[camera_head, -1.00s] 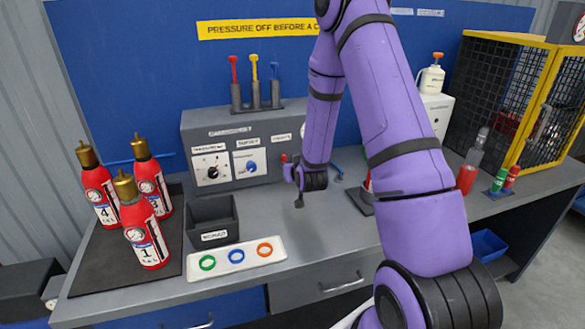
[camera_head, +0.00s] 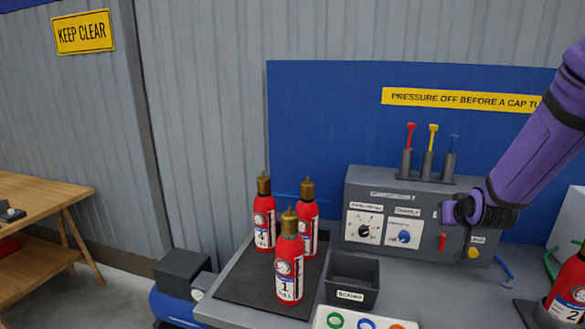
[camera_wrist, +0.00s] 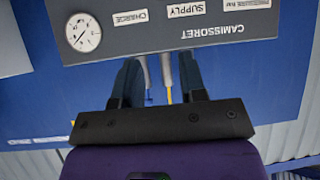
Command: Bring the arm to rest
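My purple arm (camera_head: 540,140) comes in from the right edge of the head view. Its dark wrist end is in front of the right part of the grey charging panel (camera_head: 375,180), with the fingertips hard to make out there. In the wrist view my gripper (camera_wrist: 158,68) has its two dark fingers apart, with nothing held between them. The grey panel with its gauge (camera_wrist: 83,32) shows upside down beyond the fingers. Grey and yellow parts seen in the gap appear to lie behind it.
Red extinguishers (camera_head: 290,272) stand on a dark mat at the bench's left. A grey bin (camera_head: 352,278) and a white tray with coloured rings (camera_head: 335,320) are beside them. Another extinguisher (camera_head: 570,285) stands at right. A wooden table (camera_head: 45,190) is far left.

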